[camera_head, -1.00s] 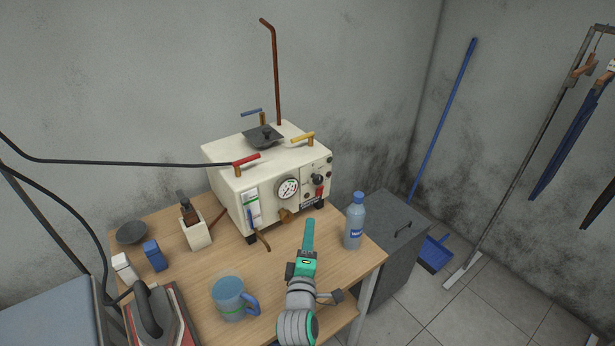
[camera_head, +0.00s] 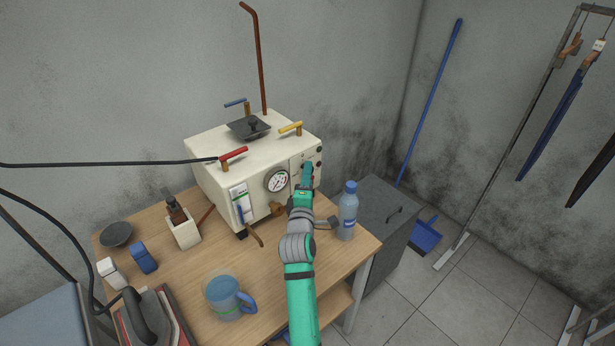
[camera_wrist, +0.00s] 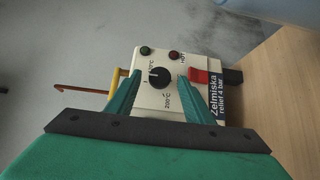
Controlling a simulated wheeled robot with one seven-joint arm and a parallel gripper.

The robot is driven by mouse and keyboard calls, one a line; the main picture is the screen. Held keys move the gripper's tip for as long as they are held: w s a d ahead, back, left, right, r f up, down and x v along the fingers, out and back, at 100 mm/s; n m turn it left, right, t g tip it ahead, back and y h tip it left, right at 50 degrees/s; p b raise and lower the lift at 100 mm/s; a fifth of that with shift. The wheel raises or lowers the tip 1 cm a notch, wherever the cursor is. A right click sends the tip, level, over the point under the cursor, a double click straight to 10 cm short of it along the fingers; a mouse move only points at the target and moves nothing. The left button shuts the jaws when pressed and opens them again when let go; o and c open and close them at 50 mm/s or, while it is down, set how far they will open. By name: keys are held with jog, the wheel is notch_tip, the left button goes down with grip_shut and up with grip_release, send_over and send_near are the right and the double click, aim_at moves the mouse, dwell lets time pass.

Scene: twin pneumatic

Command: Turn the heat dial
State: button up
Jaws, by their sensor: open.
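The heat dial (camera_wrist: 159,77) is a round black knob with a white pointer line on the machine's cream front panel. Temperature marks are printed around it in the wrist view. My gripper (camera_wrist: 158,82) is open, with one green finger on each side of the dial and a visible gap to it on both sides in the picture. Whether the fingertips reach the dial's depth I cannot tell. In the head view my gripper (camera_head: 307,172) is at the right part of the machine's front (camera_head: 235,198) and hides the dial.
A red switch (camera_wrist: 198,76) sits beside the dial, with green and dark red lamps nearby. A water bottle (camera_head: 347,212) stands close to the right of my arm.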

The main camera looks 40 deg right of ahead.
jog(key=shift+w+d, duration=0.3)
jog(key=shift+w, duration=0.1)
jog(key=c, duration=1)
jog(key=shift+r, duration=0.1)
jog(key=shift+w+d+r+m+g+y, duration=0.1)
jog(key=shift+d+r+m+g+y, duration=0.2)
jog(key=shift+m+g+y, duration=0.9)
jog(key=shift+s+d+r+m+g+y, duration=0.1)
jog(key=shift+d+r+m+g+y, duration=0.2)
jog(key=shift+m+y, duration=1.65)
jog(key=shift+w+d+r+m+g+y, duration=0.2)
jog(key=shift+m+g+y, duration=0.6)
jog(key=shift+y, duration=1.45)
jog(key=shift+s, duration=0.1)
